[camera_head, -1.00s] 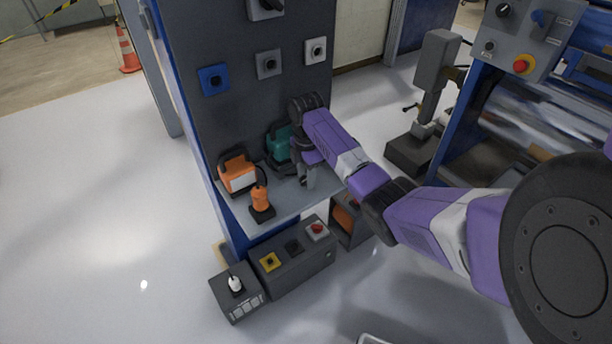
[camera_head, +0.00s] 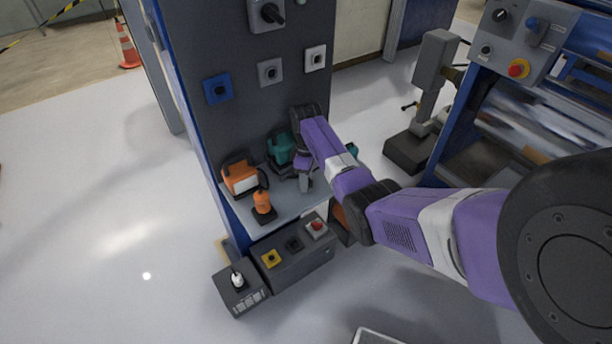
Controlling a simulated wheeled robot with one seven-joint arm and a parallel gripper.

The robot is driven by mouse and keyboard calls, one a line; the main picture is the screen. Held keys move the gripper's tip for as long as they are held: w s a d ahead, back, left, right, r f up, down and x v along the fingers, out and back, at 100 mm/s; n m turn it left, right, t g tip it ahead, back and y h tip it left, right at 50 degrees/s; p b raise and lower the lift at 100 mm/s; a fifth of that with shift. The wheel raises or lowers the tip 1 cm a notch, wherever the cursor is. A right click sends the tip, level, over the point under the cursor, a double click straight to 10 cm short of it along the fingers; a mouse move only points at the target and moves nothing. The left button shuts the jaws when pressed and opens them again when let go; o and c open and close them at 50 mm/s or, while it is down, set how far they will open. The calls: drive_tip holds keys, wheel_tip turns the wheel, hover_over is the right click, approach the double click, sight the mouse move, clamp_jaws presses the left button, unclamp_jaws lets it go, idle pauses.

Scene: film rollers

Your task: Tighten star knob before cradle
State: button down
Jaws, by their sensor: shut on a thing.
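My gripper (camera_head: 305,185) points down at the right part of the grey shelf (camera_head: 293,207), low on the dark panel. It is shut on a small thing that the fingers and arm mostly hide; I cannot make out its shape. No star knob shows clearly. An orange hand tool (camera_head: 262,202) stands upright in a dark cradle (camera_head: 265,217) at the shelf's front left, to the left of my gripper and apart from it.
An orange-and-white device (camera_head: 240,178) and a teal device (camera_head: 281,150) stand at the shelf's back. Below is a grey control box (camera_head: 291,258) with yellow and red buttons, beside a smaller box (camera_head: 240,290). Floor at left is clear.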

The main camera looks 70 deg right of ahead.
drive_tip(key=m+p, duration=0.1)
drive_tip(key=m, duration=0.4)
drive_tip(key=shift+m, duration=0.3)
drive_tip(key=shift+m+p, duration=0.55)
drive_tip(key=shift+m, duration=1.55)
drive_tip(key=c, duration=0.8)
unclamp_jaws()
drive_tip(key=shift+r, duration=0.1)
wheel_tip(320, 180, up, 8)
drive_tip(key=shift+f, duration=0.15)
